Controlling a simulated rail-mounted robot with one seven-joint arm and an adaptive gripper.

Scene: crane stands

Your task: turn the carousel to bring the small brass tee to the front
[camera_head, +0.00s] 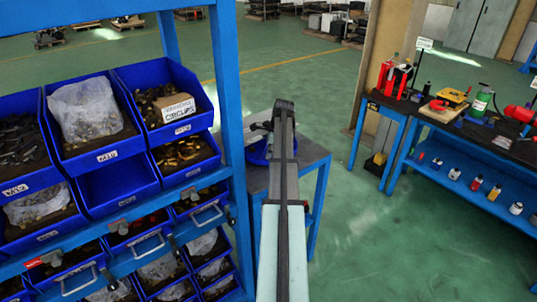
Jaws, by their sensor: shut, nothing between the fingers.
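A dark and pale arm link of mine rises through the middle of the view. My gripper's fingers cannot be made out. Behind the arm, a small grey-topped table (312,152) with blue legs carries a round blue item (257,152), mostly hidden by the arm. Small dark parts show just above it. I cannot tell whether this is the carousel. No small brass tee can be picked out. Brass-coloured pieces (183,152) lie in a blue bin of the rack at left, too small to identify.
A blue rack (228,90) fills the left with bins of parts, one empty bin (118,188) and a boxed carton (176,108). A blue workbench (465,182) with bottles and tools stands at right. Green floor (400,250) is clear between table and bench.

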